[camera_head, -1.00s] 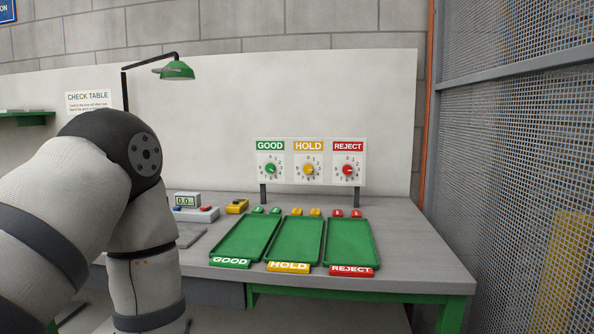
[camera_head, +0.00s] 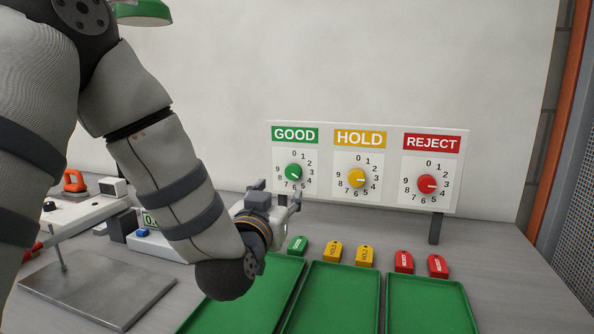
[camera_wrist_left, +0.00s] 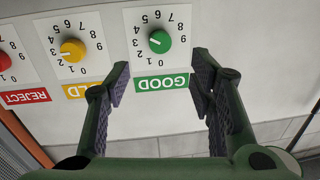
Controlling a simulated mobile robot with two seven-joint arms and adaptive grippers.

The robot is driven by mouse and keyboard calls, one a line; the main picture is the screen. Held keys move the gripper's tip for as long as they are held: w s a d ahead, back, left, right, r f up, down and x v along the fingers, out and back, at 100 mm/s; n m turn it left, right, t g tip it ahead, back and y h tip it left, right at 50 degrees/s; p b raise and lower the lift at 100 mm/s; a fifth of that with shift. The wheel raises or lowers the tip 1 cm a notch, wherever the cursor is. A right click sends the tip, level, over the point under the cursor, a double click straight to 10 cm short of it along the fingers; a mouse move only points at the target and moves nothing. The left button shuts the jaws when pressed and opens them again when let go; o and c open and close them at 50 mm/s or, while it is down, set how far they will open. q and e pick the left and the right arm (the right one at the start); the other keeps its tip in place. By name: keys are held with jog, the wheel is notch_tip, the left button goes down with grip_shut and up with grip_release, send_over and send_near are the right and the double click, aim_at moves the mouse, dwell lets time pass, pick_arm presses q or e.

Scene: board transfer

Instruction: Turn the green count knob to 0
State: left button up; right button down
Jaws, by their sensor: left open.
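The green count knob (camera_head: 293,172) is on the GOOD dial of the white panel (camera_head: 463,170). Its pale pointer mark points to the lower right, near 4. It also shows upside down in the left wrist view (camera_wrist_left: 159,41). My left gripper (camera_head: 287,197) is just below and in front of the GOOD dial in the head view. In the left wrist view my left gripper (camera_wrist_left: 160,76) is open and empty, with the green knob beyond the gap between its fingers and no contact visible. My right gripper is not in view.
The yellow knob (camera_head: 356,177) and red knob (camera_head: 427,184) sit to the right on the same panel. Below are green trays (camera_head: 428,304) and several coloured tags (camera_head: 335,251). A metal plate (camera_head: 95,290) lies at left. A green lamp (camera_head: 143,12) hangs above.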

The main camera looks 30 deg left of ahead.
aim_at(292, 174)
pick_arm(q)
jog(key=x, duration=1.1)
jog(key=shift+r, duration=0.1)
jog(key=c, duration=1.2)
